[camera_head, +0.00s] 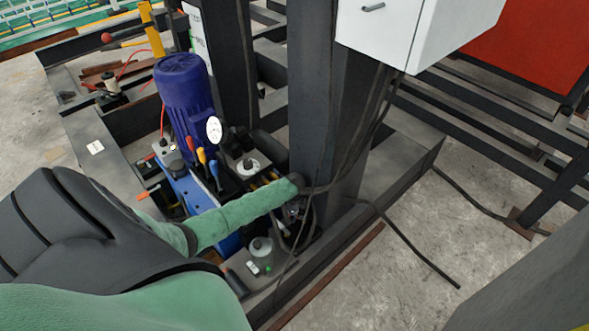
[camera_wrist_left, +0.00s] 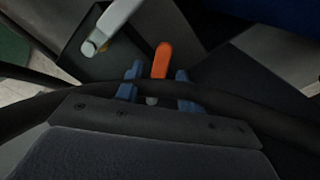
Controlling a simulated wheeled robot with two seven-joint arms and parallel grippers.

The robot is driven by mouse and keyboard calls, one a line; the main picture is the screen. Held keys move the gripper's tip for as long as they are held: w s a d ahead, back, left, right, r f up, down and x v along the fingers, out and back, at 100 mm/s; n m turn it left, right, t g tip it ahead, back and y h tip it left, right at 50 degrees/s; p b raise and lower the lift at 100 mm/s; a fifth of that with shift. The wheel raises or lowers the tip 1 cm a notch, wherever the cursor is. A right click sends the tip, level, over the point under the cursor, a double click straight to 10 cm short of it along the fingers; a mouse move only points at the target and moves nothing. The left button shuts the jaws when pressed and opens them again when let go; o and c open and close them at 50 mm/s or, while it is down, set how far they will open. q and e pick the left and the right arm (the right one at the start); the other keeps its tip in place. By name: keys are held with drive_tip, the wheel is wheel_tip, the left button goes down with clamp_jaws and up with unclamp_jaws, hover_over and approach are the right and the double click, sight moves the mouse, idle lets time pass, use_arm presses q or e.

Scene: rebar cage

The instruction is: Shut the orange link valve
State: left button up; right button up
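The orange valve handle (camera_wrist_left: 161,60) shows in the left wrist view as a short upright lever with a rounded top. My left gripper (camera_wrist_left: 158,76) has its two blue fingertips apart, one on each side of the orange handle, with a visible gap on both sides. The lower part of the handle is hidden behind a black cable. In the head view my left arm reaches from the left to beside the dark post, and its fingers cannot be made out there. I cannot pick out this handle for sure in the head view. My right gripper is in neither view.
A black cable (camera_wrist_left: 225,97) crosses in front of my left fingers. A light grey lever (camera_wrist_left: 117,20) stands to their left. In the head view a blue motor (camera_head: 184,88), a dark post (camera_head: 320,110) and a white box (camera_head: 385,25) stand close by. Bare floor (camera_head: 420,240) lies right.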

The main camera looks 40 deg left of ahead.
use_arm(q)
wheel_tip(320, 180, up, 8)
drive_tip(key=shift+b, duration=0.35)
idle(0.4)
drive_tip(key=shift+f, duration=0.1)
